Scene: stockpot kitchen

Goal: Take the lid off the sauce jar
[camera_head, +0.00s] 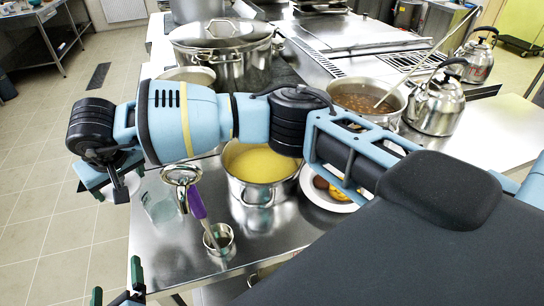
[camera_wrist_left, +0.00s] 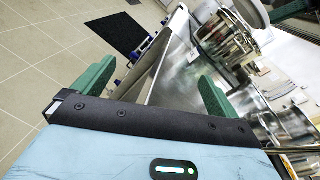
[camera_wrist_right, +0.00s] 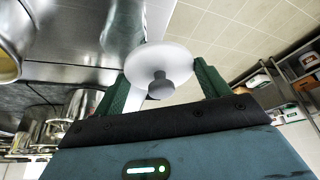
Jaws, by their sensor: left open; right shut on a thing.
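In the head view the white lid (camera_head: 131,184) shows beside my right gripper (camera_head: 108,186), at the counter's left edge. My left gripper (camera_head: 117,285) is open and empty at the lower left of the head view, apart from the jar. Its spread fingers also show in the left wrist view (camera_wrist_left: 150,85).
A lidded stockpot (camera_head: 225,60) and brown soup pot (camera_head: 365,98) are behind. Open floor lies left.

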